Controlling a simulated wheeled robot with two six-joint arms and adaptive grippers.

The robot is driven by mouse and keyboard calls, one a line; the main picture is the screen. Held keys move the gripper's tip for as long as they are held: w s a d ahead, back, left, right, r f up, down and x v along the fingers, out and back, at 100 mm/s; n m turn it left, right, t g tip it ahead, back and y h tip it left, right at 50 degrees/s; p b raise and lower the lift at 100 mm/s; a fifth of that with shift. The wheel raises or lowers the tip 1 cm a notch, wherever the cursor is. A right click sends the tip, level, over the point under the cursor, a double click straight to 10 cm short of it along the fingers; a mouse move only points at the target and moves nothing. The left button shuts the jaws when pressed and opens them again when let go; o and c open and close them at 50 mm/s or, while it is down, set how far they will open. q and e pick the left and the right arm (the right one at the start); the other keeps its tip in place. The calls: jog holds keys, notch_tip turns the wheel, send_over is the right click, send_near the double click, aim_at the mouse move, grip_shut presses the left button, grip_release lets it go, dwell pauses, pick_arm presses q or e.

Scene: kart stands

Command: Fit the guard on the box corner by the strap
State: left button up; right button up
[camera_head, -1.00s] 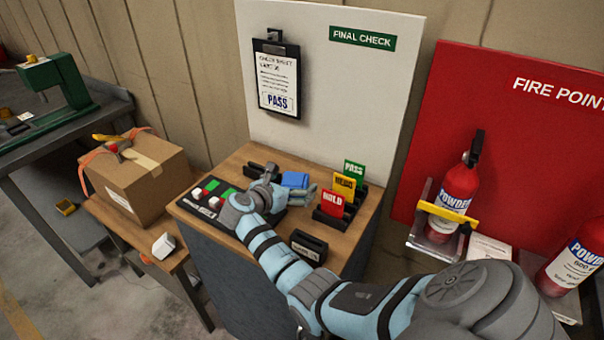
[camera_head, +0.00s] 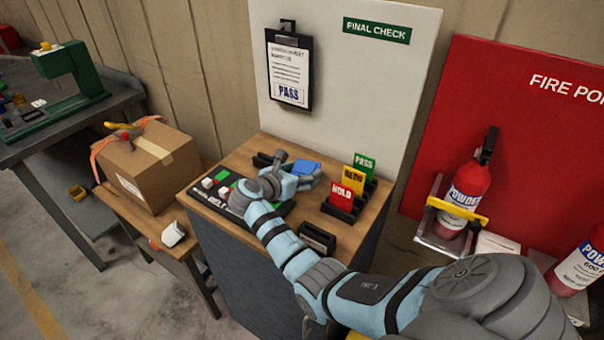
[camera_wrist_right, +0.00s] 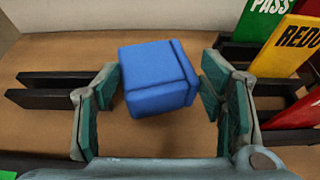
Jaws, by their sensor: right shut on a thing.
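The cardboard box (camera_head: 150,172) stands on a low wooden bench at the left in the head view. An orange strap (camera_head: 103,152) runs over its top and hangs down its left side. A small white angled piece (camera_head: 173,234), which looks like the guard, lies on the bench's front corner, apart from the box. My right gripper (camera_head: 306,180) is over the wooden stand at the centre, shut on a blue block (camera_head: 306,168). In the right wrist view the blue block (camera_wrist_right: 157,78) sits between the green-padded fingers. My left gripper is not in view.
A red and yellow tool (camera_head: 124,132) lies on the box. The stand (camera_head: 235,222) carries a button panel, black holders and PASS, REDO and HOLD cards (camera_head: 354,182). A white FINAL CHECK board (camera_head: 375,90) rises behind. Fire extinguishers (camera_head: 465,195) are at the right.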

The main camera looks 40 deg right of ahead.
notch_tip(320, 180, up, 18)
jog(key=p, duration=0.3)
jog(key=shift+r, duration=0.25)
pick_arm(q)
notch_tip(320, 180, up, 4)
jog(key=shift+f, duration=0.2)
pick_arm(e)
jog(key=shift+r, duration=0.35)
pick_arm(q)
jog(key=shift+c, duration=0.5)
